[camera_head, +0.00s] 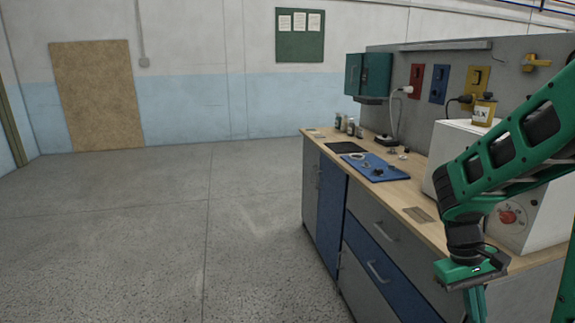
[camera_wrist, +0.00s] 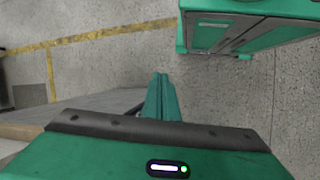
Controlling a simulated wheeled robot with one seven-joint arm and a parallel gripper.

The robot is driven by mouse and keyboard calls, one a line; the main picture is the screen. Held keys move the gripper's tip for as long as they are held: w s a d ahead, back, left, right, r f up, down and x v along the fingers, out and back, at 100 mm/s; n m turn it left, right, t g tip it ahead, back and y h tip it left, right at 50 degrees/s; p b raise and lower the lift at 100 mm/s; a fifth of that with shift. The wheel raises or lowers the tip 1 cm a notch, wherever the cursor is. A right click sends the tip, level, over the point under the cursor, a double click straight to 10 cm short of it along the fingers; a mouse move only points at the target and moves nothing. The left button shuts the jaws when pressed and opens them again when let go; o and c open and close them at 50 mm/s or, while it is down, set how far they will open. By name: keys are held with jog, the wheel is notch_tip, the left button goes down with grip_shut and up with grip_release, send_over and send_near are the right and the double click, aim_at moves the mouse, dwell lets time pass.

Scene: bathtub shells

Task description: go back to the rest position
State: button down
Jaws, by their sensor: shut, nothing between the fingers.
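My gripper (camera_head: 474,302) hangs at the lower right of the head view, in front of the workbench's near end, pointing down. Its lower end is cut off by the frame edge. In the wrist view my gripper's green fingers (camera_wrist: 160,98) are together with nothing between them. Below them in that view is the grey floor. My green arm comes in from the right edge of the head view and covers part of a white box.
A workbench (camera_head: 420,214) with grey and blue drawers runs along the right. On it are a blue mat (camera_head: 387,174) with small parts, and the white box (camera_head: 530,222). A green cabinet (camera_head: 368,74) hangs behind. The floor (camera_head: 180,220) left of the bench is clear.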

jog(key=s+a+r+m+t+y, duration=0.2)
jog(key=s+r+m, duration=0.3)
jog(key=s, duration=0.5)
notch_tip(320, 180, up, 2)
jog(key=shift+s+r+m+t+y, duration=0.3)
jog(key=shift+s+t+y, duration=0.15)
jog(key=shift+t, duration=0.35)
